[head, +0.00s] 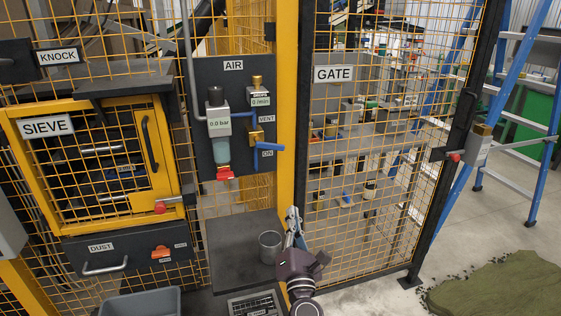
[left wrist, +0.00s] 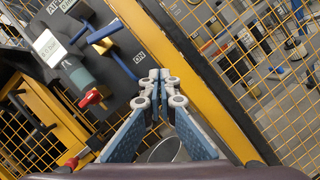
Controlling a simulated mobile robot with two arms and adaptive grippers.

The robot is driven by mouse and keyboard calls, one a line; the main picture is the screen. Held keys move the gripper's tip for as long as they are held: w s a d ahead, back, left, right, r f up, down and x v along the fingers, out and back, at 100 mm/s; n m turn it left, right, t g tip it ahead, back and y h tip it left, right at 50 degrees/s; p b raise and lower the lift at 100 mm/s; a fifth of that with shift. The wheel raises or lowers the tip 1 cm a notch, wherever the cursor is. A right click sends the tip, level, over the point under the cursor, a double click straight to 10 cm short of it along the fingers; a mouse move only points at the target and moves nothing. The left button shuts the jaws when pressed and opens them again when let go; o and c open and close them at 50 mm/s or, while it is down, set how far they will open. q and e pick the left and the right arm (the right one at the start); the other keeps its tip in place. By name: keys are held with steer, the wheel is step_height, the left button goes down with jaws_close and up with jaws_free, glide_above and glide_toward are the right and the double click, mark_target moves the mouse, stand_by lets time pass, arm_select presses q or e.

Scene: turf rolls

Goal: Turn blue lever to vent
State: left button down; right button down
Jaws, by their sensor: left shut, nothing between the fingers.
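The blue lever (head: 268,149) sits on a brass valve (head: 256,136) on the dark AIR panel (head: 205,83). It lies about level, its free end to the right, just above the ON label (head: 267,155); the VENT label (head: 266,119) is higher up. The lever also shows at the upper left of the left wrist view (left wrist: 105,32). My left gripper (head: 293,213) is below and right of the lever, apart from it, pointing up. Its fingertips (left wrist: 155,78) are together with nothing between them. My right gripper is not in view.
A yellow post (head: 288,110) stands right of the panel. A metal cup (head: 270,246) stands on a dark shelf (head: 228,238) beside my left gripper. A red-ended filter (head: 222,155) hangs left of the lever. The mesh GATE (head: 370,150) is at right.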

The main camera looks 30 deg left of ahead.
mark_target(269, 144)
arm_select(q)
step_height(269, 144, up, 6)
steer(key=s+a+f+n+g+y, duration=0.1)
steer(key=s+a+n+g+y, duration=0.15)
steer(key=n, duration=0.35)
steer(key=w+a+r+p, duration=0.4)
steer(key=w+a+r, duration=0.2)
steer(key=w, duration=0.2)
steer(key=shift+w+a+r+p, duration=0.15)
steer(key=shift+a+r+p, duration=0.05)
steer(key=shift+p, duration=0.15)
steer(key=n+b, duration=0.1)
steer(key=b, duration=0.1)
steer(key=r+n+b, duration=0.1)
steer(key=n+b, duration=0.1)
steer(key=w+n+g+y+b, duration=0.1)
steer(key=b, duration=0.1)
steer(key=shift+d+r+n+b, duration=0.25)
steer(key=shift+d+n+b, duration=0.05)
steer(key=shift+d+n, duration=0.1)
steer(key=shift+s, duration=0.1)
